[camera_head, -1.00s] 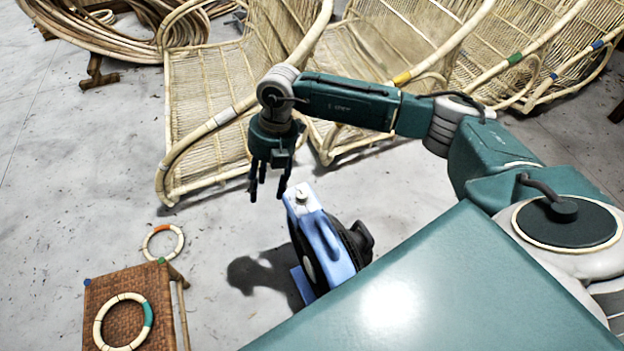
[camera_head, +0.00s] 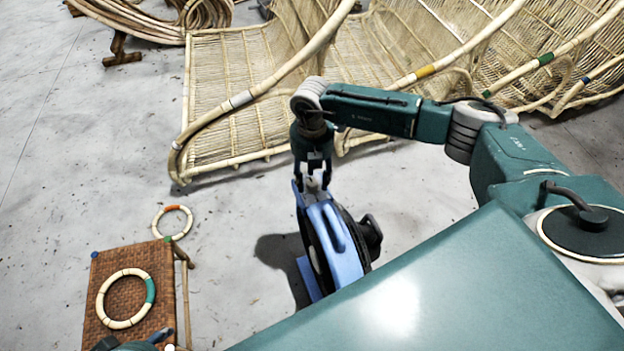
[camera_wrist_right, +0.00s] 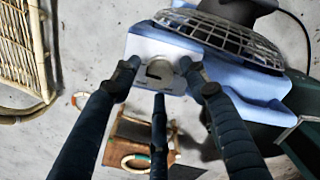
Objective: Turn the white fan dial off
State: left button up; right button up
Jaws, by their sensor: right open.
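The blue fan (camera_head: 342,250) stands on the floor, with its pale top panel facing up; in the wrist view its blue housing (camera_wrist_right: 232,72) and grille show. The white dial (camera_head: 312,185) is on that top panel, and also shows in the wrist view (camera_wrist_right: 161,73) with a dark mark on it. My right gripper (camera_head: 314,178) is right above the dial, pointing down. Its fingers (camera_wrist_right: 160,80) are apart around the dial; I cannot tell whether they touch it. Part of my left arm shows at the bottom left edge, its gripper mostly cut off.
A woven stool (camera_head: 127,262) with a rattan ring (camera_head: 148,291) on it stands at the lower left. Another ring (camera_head: 171,208) lies beside it. Large rattan chair frames (camera_head: 225,110) fill the back. Bare floor lies between.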

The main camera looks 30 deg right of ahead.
jog(key=shift+f, duration=0.15)
grip_shut()
